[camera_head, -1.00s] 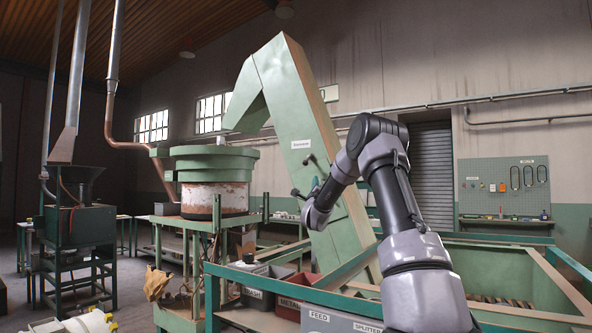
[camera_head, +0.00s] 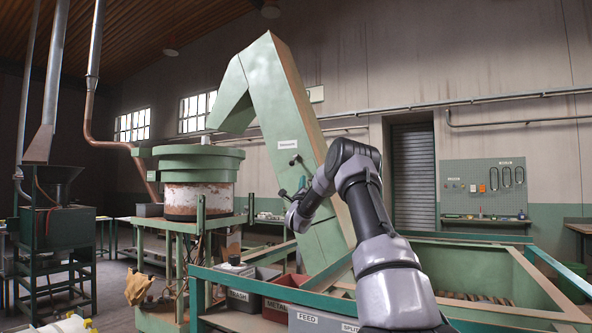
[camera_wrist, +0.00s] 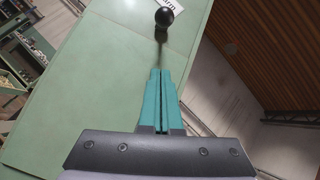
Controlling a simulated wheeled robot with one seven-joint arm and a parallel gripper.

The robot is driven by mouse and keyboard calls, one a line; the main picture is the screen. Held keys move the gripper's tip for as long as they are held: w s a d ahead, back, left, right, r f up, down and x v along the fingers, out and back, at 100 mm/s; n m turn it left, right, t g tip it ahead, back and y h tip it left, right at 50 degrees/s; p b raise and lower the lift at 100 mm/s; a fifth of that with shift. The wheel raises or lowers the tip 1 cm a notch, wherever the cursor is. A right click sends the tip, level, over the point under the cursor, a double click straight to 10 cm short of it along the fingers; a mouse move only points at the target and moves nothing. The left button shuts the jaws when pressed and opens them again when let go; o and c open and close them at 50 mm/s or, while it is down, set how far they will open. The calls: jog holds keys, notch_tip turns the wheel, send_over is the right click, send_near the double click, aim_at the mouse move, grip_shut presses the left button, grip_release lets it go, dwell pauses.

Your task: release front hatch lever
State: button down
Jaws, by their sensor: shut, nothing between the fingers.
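The hatch lever shows in the wrist view as a round black knob (camera_wrist: 164,16) on a thin dark stem, standing out from a pale green panel (camera_wrist: 85,75). My gripper (camera_wrist: 160,75) is shut and empty, its teal fingers pressed together. The fingertips lie below the knob in the picture, in line with the stem; I cannot tell whether they touch it. In the head view, a dark lever (camera_head: 297,160) sits on the green elevator housing (camera_head: 262,90) below a small white label.
Labelled bins, including a red one (camera_head: 285,292) and a grey one (camera_head: 318,322), stand low in front of the housing. A green railed bin (camera_head: 470,262) lies to the right. A round green hopper (camera_head: 200,165) stands to the left.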

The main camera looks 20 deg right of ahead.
aim_at(298, 170)
jog(key=x, duration=0.5)
jog(key=shift+w+r, duration=0.25)
jog(key=shift+w+a+r, duration=0.15)
jog(key=shift+a+r, duration=0.45)
jog(key=shift+a, duration=0.1)
jog(key=shift+w+a+r, duration=0.2)
jog(key=shift+a+r, duration=0.45)
jog(key=shift+a, duration=0.05)
jog(key=shift+a+r, duration=0.1)
jog(key=shift+a, duration=0.05)
